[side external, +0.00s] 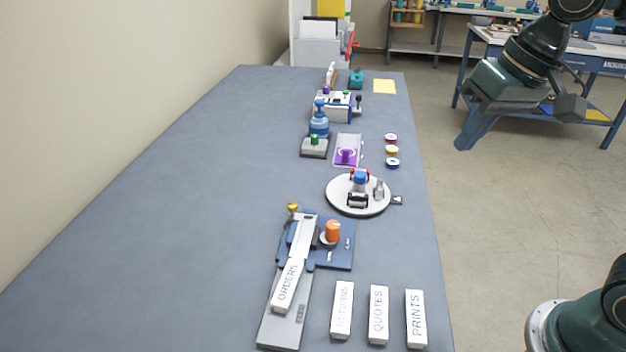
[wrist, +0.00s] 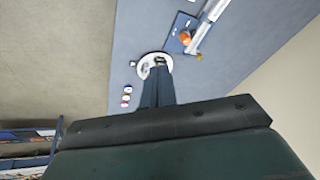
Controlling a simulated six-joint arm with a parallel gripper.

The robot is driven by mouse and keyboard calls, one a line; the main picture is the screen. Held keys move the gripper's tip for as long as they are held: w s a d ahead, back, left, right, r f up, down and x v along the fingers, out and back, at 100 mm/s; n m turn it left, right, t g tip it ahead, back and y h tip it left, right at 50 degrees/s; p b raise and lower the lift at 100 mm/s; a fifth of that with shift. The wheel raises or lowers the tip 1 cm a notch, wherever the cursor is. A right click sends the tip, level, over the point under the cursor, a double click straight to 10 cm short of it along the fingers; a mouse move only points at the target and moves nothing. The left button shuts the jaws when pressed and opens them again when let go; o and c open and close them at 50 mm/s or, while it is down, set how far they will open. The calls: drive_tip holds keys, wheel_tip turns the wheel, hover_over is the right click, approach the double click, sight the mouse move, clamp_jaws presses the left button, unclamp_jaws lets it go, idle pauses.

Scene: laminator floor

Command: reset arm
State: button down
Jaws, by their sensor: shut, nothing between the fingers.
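My gripper (side external: 465,142) shows at the upper right of the side external view. It hangs over the floor, beyond the right edge of the long grey-blue table (side external: 170,210), apart from everything and pointing down and left. In the wrist view, the fingers of my gripper (wrist: 158,72) are together with nothing between them. Behind their tips, the white round turntable (wrist: 144,68) shows on the table, partly hidden by the fingers.
On the table are the turntable (side external: 340,197), a blue device with an orange knob (side external: 333,231), a long block marked ORDERS (side external: 287,286), several labelled white blocks (side external: 378,315) and coloured discs (side external: 392,150). A blue workbench (side external: 590,55) stands behind my arm. The table's left side is clear.

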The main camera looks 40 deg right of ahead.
drive_tip(key=s+d+f+n+t+h, duration=0.1)
drive_tip(key=s+d, duration=0.3)
drive_tip(key=s, duration=0.5)
drive_tip(key=shift+s+f+n+t, duration=0.35)
drive_tip(key=shift+f+n+t, duration=0.15)
drive_tip(key=shift+f+n, duration=0.3)
